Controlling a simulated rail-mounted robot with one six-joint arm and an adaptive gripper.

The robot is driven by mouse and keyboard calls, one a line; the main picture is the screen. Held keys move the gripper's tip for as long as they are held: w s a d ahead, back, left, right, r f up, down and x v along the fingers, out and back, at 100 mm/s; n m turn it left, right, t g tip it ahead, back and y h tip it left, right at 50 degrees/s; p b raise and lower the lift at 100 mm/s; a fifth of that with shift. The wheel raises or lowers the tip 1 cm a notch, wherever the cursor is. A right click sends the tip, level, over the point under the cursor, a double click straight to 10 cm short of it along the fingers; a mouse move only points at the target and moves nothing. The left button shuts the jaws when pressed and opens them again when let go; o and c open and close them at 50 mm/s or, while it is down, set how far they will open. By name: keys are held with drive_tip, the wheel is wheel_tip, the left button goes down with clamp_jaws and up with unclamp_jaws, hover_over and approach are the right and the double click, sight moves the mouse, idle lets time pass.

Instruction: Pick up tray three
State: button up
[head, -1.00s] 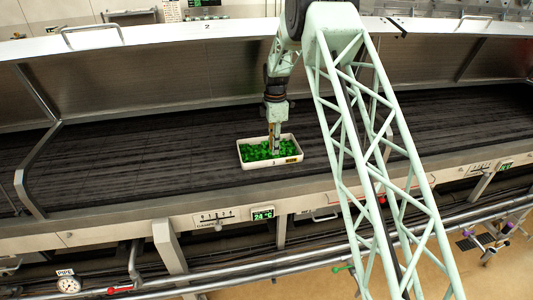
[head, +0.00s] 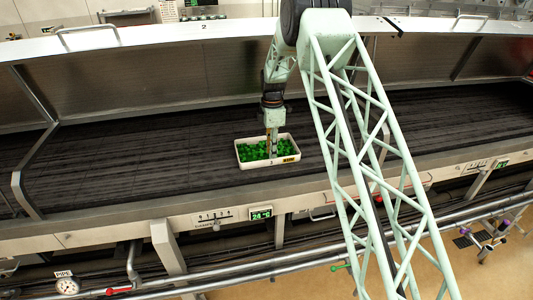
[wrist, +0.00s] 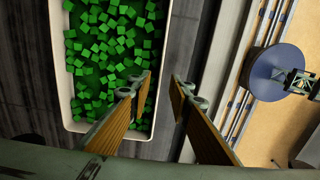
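A shallow white tray (head: 246,164) filled with small green cubes lies on the dark dryer belt, with a small dark "3" and a yellow label on its front wall. In the wrist view the tray (wrist: 68,118) shows from above with the cubes inside. My gripper (head: 271,156) points down at the tray's front wall. In the wrist view my gripper (wrist: 161,80) is open, with one finger over the inside of the tray and the other outside it. The tray's rim runs between the fingers with gaps on both sides. The exact fingertip height is hard to tell.
The belt (head: 130,165) is clear on both sides of the tray. A metal front rail (head: 140,220) with a green 24 °C display (head: 261,214) runs along the near edge. The raised hood (head: 170,75) stands behind the tray.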

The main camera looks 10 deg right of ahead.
drive_tip(key=shift+f, duration=0.15)
drive_tip(key=shift+f+p, duration=0.45)
drive_tip(key=shift+f, duration=1.9)
drive_tip(key=shift+c, duration=0.7)
clamp_jaws()
